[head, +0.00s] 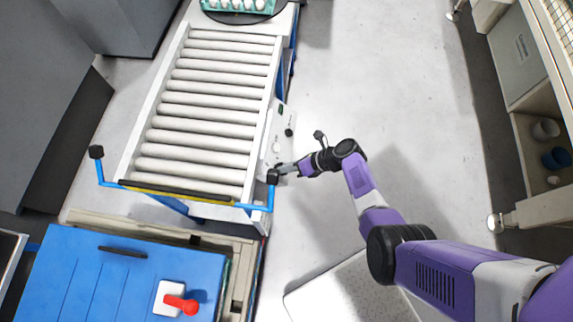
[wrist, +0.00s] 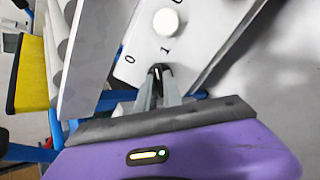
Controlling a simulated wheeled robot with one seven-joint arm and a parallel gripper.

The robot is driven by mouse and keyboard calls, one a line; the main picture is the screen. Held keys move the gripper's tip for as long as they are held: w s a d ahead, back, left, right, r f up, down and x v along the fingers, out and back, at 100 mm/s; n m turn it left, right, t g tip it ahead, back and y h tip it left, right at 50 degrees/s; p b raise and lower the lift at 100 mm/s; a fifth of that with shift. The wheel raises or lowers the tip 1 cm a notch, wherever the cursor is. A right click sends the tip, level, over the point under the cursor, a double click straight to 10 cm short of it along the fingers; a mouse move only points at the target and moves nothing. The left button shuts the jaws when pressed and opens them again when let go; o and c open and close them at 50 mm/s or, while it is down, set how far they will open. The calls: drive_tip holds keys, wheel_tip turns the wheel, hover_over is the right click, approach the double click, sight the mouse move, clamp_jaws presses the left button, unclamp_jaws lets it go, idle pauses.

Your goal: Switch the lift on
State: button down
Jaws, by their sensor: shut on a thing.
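A pale control panel (head: 272,150) is mounted on the right side of the roller conveyor. In the wrist view the panel (wrist: 200,45) carries the printed marks 0 and 1 and a round white knob (wrist: 166,22). My gripper (head: 284,169) reaches the panel's near end from the right. In the wrist view my gripper (wrist: 158,82) has its fingertips closed on a small dark switch (wrist: 157,69) just below the marks. The fingers hide most of this switch, so I cannot tell which mark it points to.
The roller conveyor (head: 207,93) has a blue rail (head: 257,208) at its near end, close to my gripper. A blue box (head: 110,280) with a red handle (head: 182,304) stands at the lower left. Shelving (head: 525,80) is at right.

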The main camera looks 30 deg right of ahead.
drive_tip(key=m+p, duration=0.3)
drive_tip(key=m, duration=0.1)
drive_tip(key=shift+r+m, duration=0.1)
drive_tip(key=shift+m, duration=0.3)
drive_tip(key=m, duration=0.3)
drive_tip(key=c, duration=1.4)
unclamp_jaws()
drive_tip(key=shift+d, duration=0.1)
drive_tip(key=v, duration=0.8)
drive_tip(key=shift+s+d+r, duration=0.2)
